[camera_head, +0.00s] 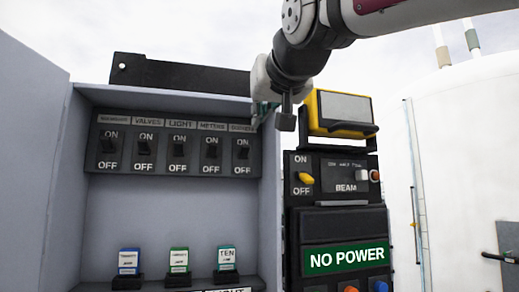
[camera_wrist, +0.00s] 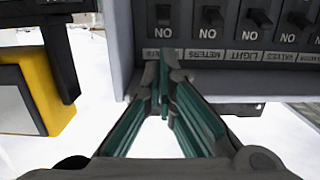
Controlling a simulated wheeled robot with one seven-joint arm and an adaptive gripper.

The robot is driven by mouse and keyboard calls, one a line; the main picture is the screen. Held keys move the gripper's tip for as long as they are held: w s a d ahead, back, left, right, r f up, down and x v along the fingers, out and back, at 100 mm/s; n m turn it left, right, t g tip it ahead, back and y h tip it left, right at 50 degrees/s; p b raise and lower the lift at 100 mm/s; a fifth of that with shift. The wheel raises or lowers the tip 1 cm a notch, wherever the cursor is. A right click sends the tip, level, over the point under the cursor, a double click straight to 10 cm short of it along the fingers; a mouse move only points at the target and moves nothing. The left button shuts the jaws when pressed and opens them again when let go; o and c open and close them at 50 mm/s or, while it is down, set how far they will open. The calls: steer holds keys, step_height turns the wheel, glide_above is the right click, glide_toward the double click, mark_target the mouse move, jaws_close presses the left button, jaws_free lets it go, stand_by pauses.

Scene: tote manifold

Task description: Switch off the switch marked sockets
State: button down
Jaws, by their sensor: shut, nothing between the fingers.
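The panel (camera_head: 175,165) has a row of black switches with ON above and OFF below. The rightmost switch (camera_head: 241,148) has a label partly hidden by my gripper, and I can read only part of it. In the wrist view, upside down, this switch (camera_wrist: 163,16) is at the left end of the row, beside METERS. I cannot tell which way its lever is set. My gripper (camera_head: 285,112) is shut and empty at the cabinet's upper right edge. In the wrist view my fingertips (camera_wrist: 166,62) overlap the switch's label, apart from the lever.
A yellow-framed unit (camera_head: 341,112) stands just right of my gripper, above a black BEAM box (camera_head: 345,188) and a NO POWER sign (camera_head: 346,257). Several small coloured blocks (camera_head: 178,260) stand below the switches. A white tank (camera_head: 465,150) is at the right.

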mark_target(245, 151)
steer(key=p+x, duration=0.2)
steer(key=x, duration=0.7)
steer(key=shift+a, duration=0.1)
steer(key=shift+w, duration=0.35)
steer(key=shift+f+b, duration=0.2)
steer(key=shift+b, duration=0.35)
